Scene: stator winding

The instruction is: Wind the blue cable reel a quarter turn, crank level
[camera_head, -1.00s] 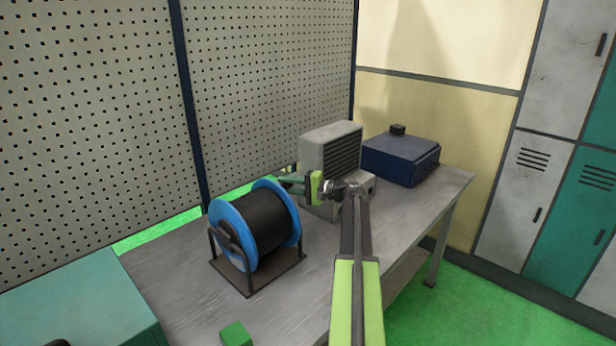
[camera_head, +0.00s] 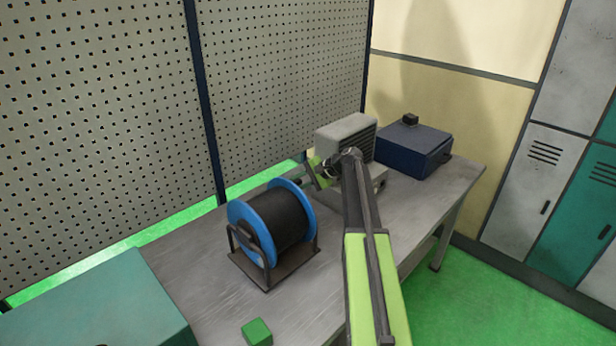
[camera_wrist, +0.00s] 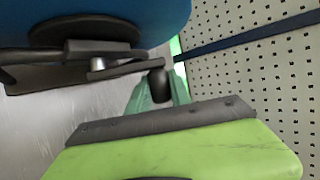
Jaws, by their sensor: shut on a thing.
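The blue cable reel (camera_head: 262,215), wound with black cable, sits on a dark stand on the bench. My gripper (camera_head: 318,172) is just beyond its far right side in the head view, where the reel hides the crank. In the wrist view the blue flange (camera_wrist: 110,12) fills the top. The dark crank arm (camera_wrist: 125,70) runs from the hub to a black handle (camera_wrist: 158,86). My gripper is shut on this handle; one green jaw with a dark edge shows just below it. The crank's true angle cannot be told.
A grey louvred box (camera_head: 345,135) stands close behind my gripper, with a blue case (camera_head: 412,150) beyond it. A green cube (camera_head: 257,331) lies at the bench's near end by a teal cabinet (camera_head: 110,305). A pegboard wall (camera_head: 100,110) runs behind the bench.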

